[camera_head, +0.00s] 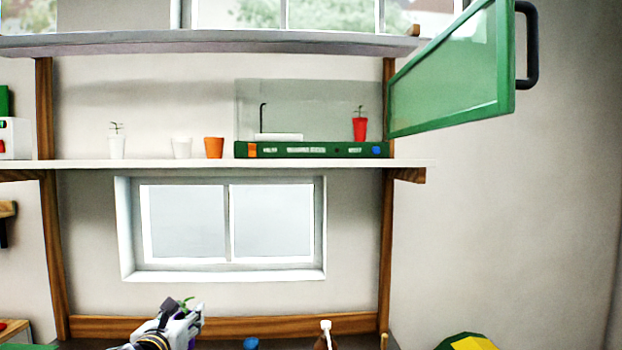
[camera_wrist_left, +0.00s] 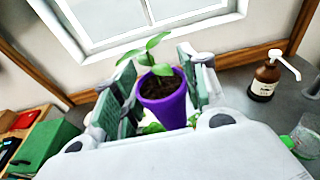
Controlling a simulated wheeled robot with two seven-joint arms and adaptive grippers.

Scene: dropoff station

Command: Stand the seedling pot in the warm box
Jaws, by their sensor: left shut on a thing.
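The seedling pot, a purple pot with dark soil and a green leafy seedling, shows in the left wrist view (camera_wrist_left: 163,105), upright between the two green-padded fingers. My left gripper (camera_head: 187,308) is shut on it, low in the head view and below the shelf. In the head view only a bit of green leaf shows at the gripper; the pot itself is hidden. The warm box (camera_head: 318,150), clear-walled with a green base, stands on the shelf, up and right of my left gripper. Its green-framed door (camera_head: 450,80) is swung open to the right. My right gripper is not in view.
Inside the box are a red pot with a seedling (camera_head: 360,129) and a low white block (camera_head: 278,137). The shelf (camera_head: 220,162) also holds a white seedling pot (camera_head: 117,146), an empty-looking white pot (camera_head: 182,148) and an orange pot (camera_head: 214,148). A brown pump bottle (camera_wrist_left: 264,80) stands on the counter.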

